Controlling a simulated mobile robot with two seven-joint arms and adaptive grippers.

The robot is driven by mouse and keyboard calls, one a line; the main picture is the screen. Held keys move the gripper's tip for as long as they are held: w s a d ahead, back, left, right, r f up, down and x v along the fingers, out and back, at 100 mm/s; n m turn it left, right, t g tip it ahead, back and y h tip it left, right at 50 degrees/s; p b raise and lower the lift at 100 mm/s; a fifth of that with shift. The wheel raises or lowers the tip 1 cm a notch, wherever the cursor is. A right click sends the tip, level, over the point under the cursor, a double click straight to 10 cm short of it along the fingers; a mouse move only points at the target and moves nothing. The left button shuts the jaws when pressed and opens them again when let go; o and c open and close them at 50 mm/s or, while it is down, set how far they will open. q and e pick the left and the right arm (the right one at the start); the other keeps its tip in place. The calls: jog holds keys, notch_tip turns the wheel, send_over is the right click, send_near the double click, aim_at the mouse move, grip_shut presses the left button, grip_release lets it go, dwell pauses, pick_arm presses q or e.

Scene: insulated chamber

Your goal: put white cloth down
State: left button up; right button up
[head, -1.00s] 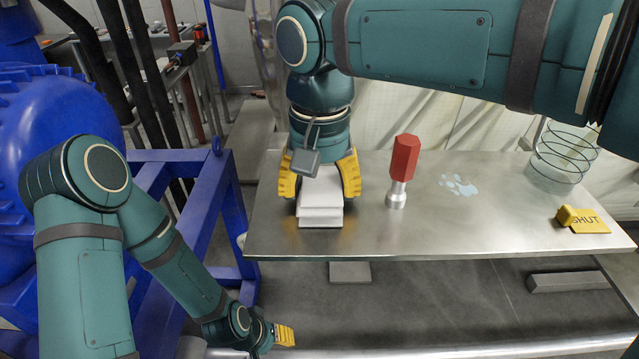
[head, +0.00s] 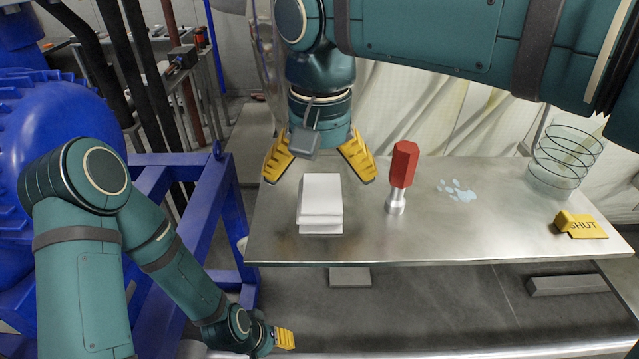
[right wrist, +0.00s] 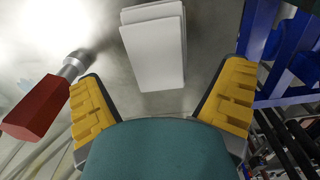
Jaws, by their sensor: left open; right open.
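The white cloth (head: 321,195) is a folded stack lying on the metal table (head: 400,240), near its left end. It also shows in the right wrist view (right wrist: 154,50), beyond the fingertips. My right gripper (head: 320,172) is open, with its yellow fingers spread behind and above the cloth, apart from it. In the right wrist view the fingers (right wrist: 165,90) stand wide with nothing between them. My left gripper (head: 284,338) is low at the front left, below the table's front edge, and away from the cloth.
A red-handled tool (head: 403,175) stands upright just right of the cloth. A blue frame (head: 215,215) stands left of the table.

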aim_at(319, 189)
notch_tip(319, 189, up, 9)
jog(key=p, duration=0.1)
jog(key=shift+p, duration=0.35)
